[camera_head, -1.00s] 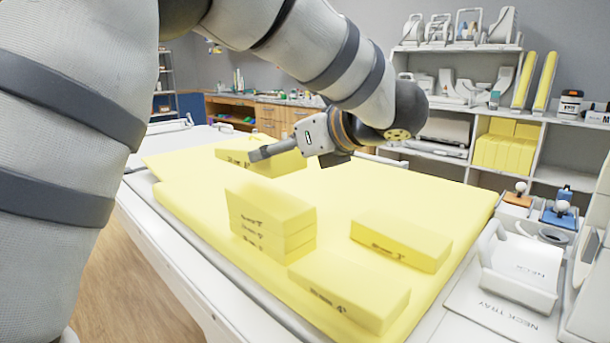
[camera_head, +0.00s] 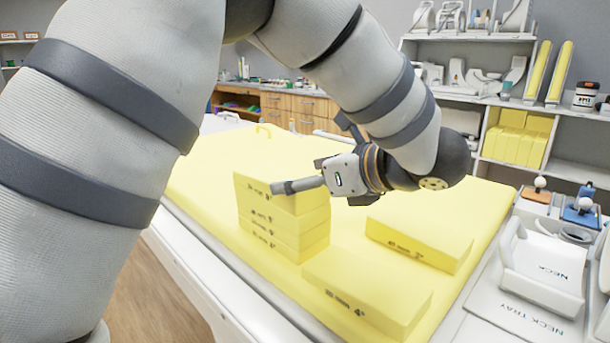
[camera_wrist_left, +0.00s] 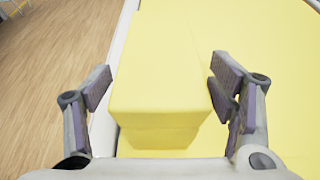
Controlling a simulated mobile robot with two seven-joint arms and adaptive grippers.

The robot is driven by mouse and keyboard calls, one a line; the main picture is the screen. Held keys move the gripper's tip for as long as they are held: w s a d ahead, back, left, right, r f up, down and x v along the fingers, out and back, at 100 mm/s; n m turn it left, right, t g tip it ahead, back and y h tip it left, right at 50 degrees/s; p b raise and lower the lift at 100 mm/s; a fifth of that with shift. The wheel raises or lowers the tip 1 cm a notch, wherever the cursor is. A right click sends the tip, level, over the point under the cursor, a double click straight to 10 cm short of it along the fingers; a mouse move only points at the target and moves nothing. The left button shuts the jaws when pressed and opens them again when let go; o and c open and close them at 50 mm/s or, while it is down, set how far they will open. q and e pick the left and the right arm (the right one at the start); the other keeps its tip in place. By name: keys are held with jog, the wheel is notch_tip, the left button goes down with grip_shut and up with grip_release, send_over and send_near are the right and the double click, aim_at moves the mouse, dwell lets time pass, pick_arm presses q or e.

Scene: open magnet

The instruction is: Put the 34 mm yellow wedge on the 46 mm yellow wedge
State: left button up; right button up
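A stack of yellow wedges (camera_head: 284,233) stands on the yellow pad; its printed labels are too small for me to read the sizes surely. The top wedge (camera_head: 298,205) rests on the stack, and no gap shows beneath it. My left gripper (camera_head: 297,185) is at the top wedge. In the left wrist view my left gripper (camera_wrist_left: 160,88) has its fingers spread on either side of a yellow wedge (camera_wrist_left: 163,70), with a gap at the left finger. The fingers look open. My right gripper is not in view.
Two loose wedges lie right of the stack: one in front (camera_head: 368,290) and one farther back (camera_head: 420,238). The yellow pad (camera_head: 225,160) is clear behind the stack. A white neck tray (camera_head: 540,275) stands at the right, and shelves stand behind.

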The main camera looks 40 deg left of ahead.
pick_arm(q)
jog(key=shift+o, duration=0.2)
jog(key=shift+r, duration=0.1)
jog(key=shift+r, duration=0.3)
jog(key=w+v, duration=0.1)
jog(key=v, duration=1.1)
jog(key=shift+s, duration=0.45)
